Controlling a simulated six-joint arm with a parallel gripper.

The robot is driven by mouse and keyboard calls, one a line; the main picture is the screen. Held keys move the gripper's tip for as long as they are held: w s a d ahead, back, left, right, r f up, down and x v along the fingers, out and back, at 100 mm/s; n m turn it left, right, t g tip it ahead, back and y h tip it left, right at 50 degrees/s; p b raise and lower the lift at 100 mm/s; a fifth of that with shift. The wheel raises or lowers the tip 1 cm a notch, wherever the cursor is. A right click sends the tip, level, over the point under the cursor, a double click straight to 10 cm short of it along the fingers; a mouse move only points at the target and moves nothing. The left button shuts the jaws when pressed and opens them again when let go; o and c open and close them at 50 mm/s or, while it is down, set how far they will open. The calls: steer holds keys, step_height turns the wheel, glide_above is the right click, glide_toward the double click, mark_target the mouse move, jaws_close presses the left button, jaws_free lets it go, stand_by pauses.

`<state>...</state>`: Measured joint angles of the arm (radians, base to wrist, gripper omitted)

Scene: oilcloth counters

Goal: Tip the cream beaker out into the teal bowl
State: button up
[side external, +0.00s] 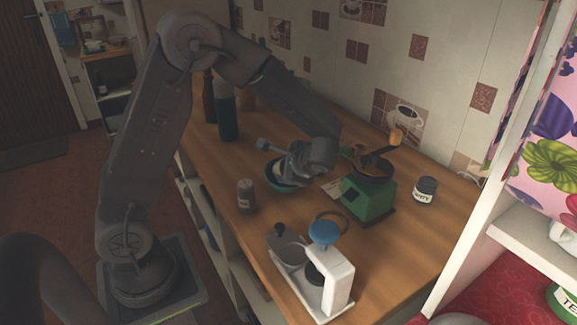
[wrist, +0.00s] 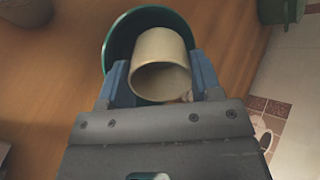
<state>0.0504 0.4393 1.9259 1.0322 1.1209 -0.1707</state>
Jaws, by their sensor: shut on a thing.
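In the wrist view, the cream beaker (wrist: 160,50) sits between the two blue fingers of my gripper (wrist: 161,85), which is shut on it. Its open mouth faces the camera, and the visible inside looks empty, though its depth is shaded. The teal bowl (wrist: 117,37) is behind the beaker, and its rim shows around the beaker's far side. In the side view, my gripper (side external: 275,160) is at the teal bowl (side external: 282,186) on the wooden counter. The beaker is mostly hidden by the gripper there, so its exact tilt is hard to tell.
A brown-grey jar (side external: 245,194) stands to the left in front. A white machine with a blue knob (side external: 325,233) is nearer the camera. Tall bottles (side external: 226,115) stand behind.

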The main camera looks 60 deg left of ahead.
steer(key=shift+r+h, duration=1.25)
steer(key=shift+r, duration=0.5)
steer(key=shift+r+h, duration=1.25)
steer(key=shift+r, duration=0.45)
steer(key=r+h, duration=0.1)
steer(key=h, duration=0.1)
steer(key=shift+a+r+h, duration=0.15)
steer(key=shift+r+h, duration=0.2)
steer(key=shift+h, duration=0.05)
steer(key=shift+r+h, duration=0.65)
steer(key=shift+h, duration=0.45)
